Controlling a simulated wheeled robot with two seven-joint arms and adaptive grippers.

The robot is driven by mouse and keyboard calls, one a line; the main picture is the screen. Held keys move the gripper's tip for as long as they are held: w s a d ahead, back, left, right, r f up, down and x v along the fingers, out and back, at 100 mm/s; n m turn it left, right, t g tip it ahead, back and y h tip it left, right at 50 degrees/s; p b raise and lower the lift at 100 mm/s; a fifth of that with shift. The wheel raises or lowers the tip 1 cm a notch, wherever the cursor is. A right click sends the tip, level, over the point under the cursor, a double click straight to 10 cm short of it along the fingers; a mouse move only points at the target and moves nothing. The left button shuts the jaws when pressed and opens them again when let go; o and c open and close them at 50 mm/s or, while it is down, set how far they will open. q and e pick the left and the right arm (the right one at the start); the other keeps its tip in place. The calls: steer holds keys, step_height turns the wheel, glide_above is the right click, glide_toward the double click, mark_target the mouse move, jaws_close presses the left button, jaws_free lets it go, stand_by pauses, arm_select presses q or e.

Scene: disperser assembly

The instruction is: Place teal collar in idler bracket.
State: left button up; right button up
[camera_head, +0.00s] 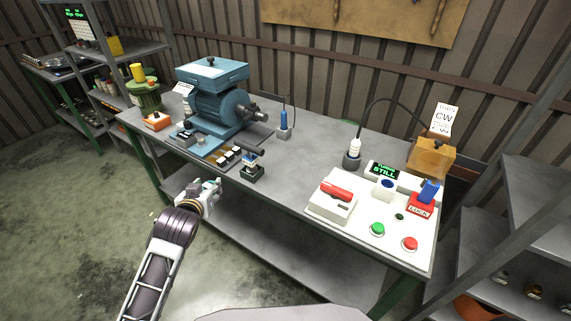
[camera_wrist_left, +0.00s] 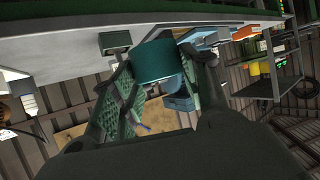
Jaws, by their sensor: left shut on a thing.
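My left gripper (camera_head: 215,187) is in front of the bench's front edge, low beside the small dark stand. In the left wrist view, its fingers (camera_wrist_left: 158,80) are shut on the teal collar (camera_wrist_left: 155,62), a short smooth cylinder. The collar is too small to make out clearly in the head view. A small dark bracket-like stand (camera_head: 252,171) with a bar across its top is near the front edge, right of the gripper; I cannot tell for certain that it is the idler bracket. The collar is apart from it. My right gripper is out of view.
The blue motor machine (camera_head: 215,102) stands behind, with a tray of small parts (camera_head: 228,157) before it. A white control panel (camera_head: 345,232) with red and green buttons fills the bench's right end. The grey bench top (camera_head: 300,160) is clear in the middle.

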arm_select(q)
steer(key=w+d+r+m+h+p, duration=0.1)
steer(key=w+d+r+p, duration=0.2)
steer(key=r, duration=0.4)
steer(key=w+d+r+h+p, duration=0.1)
steer(key=w+d+r, duration=0.3)
steer(key=d+r, duration=0.25)
steer(key=w+d+m+h+p, duration=0.1)
steer(key=w+d+m+p, duration=0.1)
steer(key=d, duration=0.4)
steer(key=s+d+f+m+g+h, duration=0.1)
steer(key=d+f, duration=0.4)
steer(key=f, duration=0.7)
steer(key=shift+s+d+f+m+h, duration=0.15)
steer(key=shift+f+m+h, duration=0.15)
steer(key=shift+h, duration=0.2)
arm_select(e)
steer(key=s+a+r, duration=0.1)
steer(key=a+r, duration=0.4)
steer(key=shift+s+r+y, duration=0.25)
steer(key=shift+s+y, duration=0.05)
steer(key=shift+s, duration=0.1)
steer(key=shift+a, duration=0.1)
arm_select(q)
steer(key=shift+r, duration=0.1)
